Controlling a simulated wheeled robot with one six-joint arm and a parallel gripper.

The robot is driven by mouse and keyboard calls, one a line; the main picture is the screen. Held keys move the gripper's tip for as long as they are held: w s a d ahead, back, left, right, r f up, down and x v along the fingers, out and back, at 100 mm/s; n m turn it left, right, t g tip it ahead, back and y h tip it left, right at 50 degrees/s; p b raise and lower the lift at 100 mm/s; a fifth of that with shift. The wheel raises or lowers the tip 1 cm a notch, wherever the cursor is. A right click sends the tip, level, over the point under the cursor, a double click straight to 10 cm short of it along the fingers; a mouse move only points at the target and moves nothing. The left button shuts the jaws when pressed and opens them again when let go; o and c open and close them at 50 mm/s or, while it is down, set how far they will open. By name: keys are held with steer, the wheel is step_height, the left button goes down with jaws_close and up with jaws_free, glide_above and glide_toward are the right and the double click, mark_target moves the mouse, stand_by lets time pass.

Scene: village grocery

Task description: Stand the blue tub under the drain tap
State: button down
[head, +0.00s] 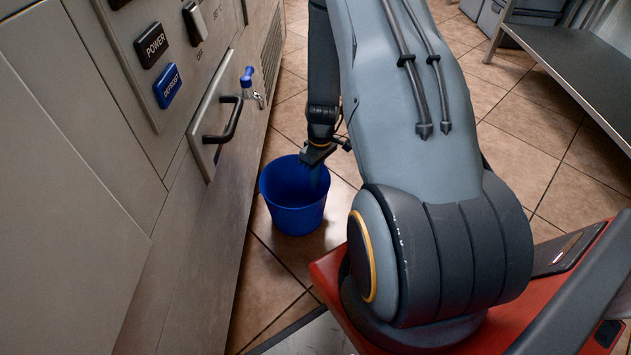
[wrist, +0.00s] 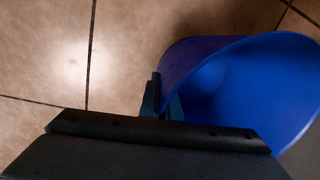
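The blue tub (head: 295,209) is upright and empty, at or close above the floor beside the cabinet front; I cannot tell if it touches the floor. My gripper (head: 317,160) reaches down to its far right rim. In the wrist view the tub (wrist: 255,85) fills the right side, and the fingers (wrist: 162,100) sit close on both sides of its wall, seemingly shut on it. The drain tap (head: 248,83), with a blue handle and metal spout, sticks out of the cabinet front, farther from me and higher than the tub. The tub is not below the spout.
A dark handle (head: 228,122) juts from a cabinet panel near the tap. POWER (head: 151,45) and DEFROST (head: 168,86) buttons are on the cabinet. The tiled floor (head: 283,115) below and beyond the tap is clear. A metal shelf (head: 570,60) stands at the right.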

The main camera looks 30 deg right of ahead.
steer(key=shift+f, duration=0.1)
steer(key=c, duration=2.4)
jaws_free()
steer(key=shift+f, duration=0.1)
steer(key=shift+c, duration=0.2)
steer(key=o, duration=0.4)
steer(key=shift+o, duration=0.2)
step_height(320, 180, up, 12)
steer(key=d+p, duration=0.1)
steer(key=p, duration=0.5)
steer(key=shift+w+p, duration=0.2)
steer(key=shift+p, duration=0.1)
